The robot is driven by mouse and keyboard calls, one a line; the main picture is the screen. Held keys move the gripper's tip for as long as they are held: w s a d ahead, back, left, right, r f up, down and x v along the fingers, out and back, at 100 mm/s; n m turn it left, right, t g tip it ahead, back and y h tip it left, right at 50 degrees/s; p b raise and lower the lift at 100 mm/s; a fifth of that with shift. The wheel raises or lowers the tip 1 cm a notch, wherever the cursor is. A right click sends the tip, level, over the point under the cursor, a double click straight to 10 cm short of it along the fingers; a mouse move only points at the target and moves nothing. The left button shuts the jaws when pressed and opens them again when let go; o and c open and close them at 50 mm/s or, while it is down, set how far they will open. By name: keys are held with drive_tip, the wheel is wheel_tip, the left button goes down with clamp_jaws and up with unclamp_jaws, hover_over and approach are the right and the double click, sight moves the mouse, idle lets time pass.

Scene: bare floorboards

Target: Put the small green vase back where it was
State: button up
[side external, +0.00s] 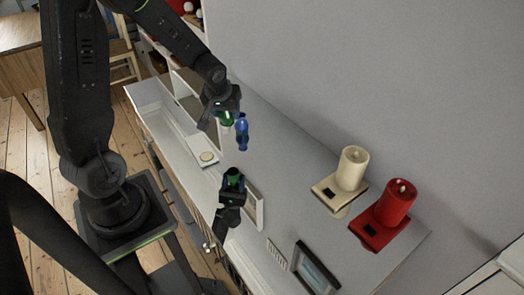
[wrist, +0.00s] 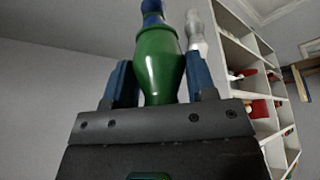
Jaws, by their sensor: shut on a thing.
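In the wrist view the small green vase (wrist: 160,62) stands between the two blue-grey fingers of my gripper (wrist: 160,88). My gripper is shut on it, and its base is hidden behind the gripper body. In the side view my gripper (side external: 223,106) is at the end of the arm, with the green vase (side external: 226,118) at its jaws, beside a blue vase (side external: 242,132). I cannot tell whether they touch.
A silver vase (wrist: 196,34) stands behind the green one. A white shelf unit (wrist: 270,100) is at the right. In the side view a cream candle (side external: 353,168), a red candle (side external: 396,201) and a picture frame (side external: 316,270) are to the right, with clear grey surface between.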

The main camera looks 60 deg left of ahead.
drive_tip(key=w+d+f, duration=0.4)
drive_tip(key=d, duration=0.1)
drive_tip(key=w+d+f, duration=0.2)
drive_tip(key=d, duration=0.1)
drive_tip(key=shift+w+f, duration=0.15)
drive_tip(key=shift+w, duration=0.1)
drive_tip(key=shift+w+d+f, duration=0.1)
drive_tip(key=shift+d+f, duration=0.05)
drive_tip(key=shift+f, duration=1.95)
drive_tip(key=shift+f, duration=0.1)
drive_tip(key=o, duration=1)
